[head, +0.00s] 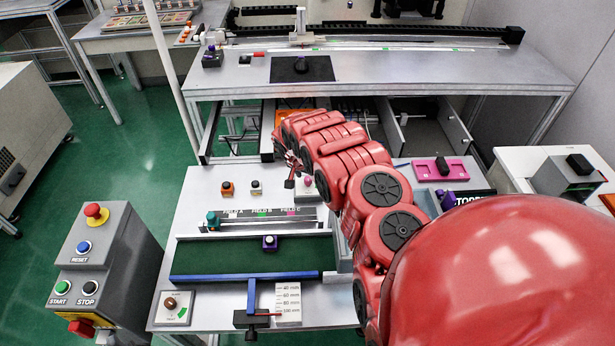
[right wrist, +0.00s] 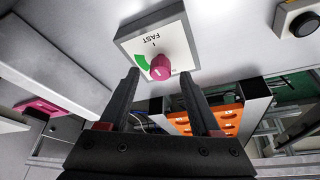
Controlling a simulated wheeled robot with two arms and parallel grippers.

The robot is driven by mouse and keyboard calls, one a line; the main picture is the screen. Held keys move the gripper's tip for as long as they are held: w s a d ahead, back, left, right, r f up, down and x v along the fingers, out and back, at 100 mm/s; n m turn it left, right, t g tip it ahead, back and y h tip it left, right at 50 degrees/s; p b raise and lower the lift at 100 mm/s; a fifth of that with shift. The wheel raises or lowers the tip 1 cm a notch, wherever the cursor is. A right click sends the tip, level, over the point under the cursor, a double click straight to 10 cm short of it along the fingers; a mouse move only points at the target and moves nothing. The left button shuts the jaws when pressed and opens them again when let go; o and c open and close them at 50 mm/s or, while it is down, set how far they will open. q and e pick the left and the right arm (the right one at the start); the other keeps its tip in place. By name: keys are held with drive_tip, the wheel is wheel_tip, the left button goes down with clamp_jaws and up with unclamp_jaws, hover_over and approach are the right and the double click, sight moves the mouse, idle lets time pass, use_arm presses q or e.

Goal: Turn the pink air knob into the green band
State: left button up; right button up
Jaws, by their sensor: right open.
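The pink air knob (right wrist: 160,68) sits on a white dial plate in the right wrist view. The green band (right wrist: 141,62) is a short arc left of the knob, near the word FAST. A small light mark shows on the knob, but I cannot tell exactly where it points. In the head view the pink knob (head: 308,181) is small, just right of my right gripper (head: 292,172). My right gripper is open, its two fingers reaching toward the knob from either side in the wrist view; contact cannot be told. My left gripper is not in view.
A black round button (right wrist: 303,22) lies right of the dial in the wrist view. An orange rack (right wrist: 205,122) is below it. In the head view, a green-floored tray (head: 215,258) and a pink holder (head: 440,168) are on the bench. My red arm hides much of the bench's right.

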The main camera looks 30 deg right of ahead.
drive_tip(key=shift+w+d+f, duration=0.2)
drive_tip(key=shift+d+f, duration=0.05)
drive_tip(key=shift+f, duration=0.35)
clamp_jaws()
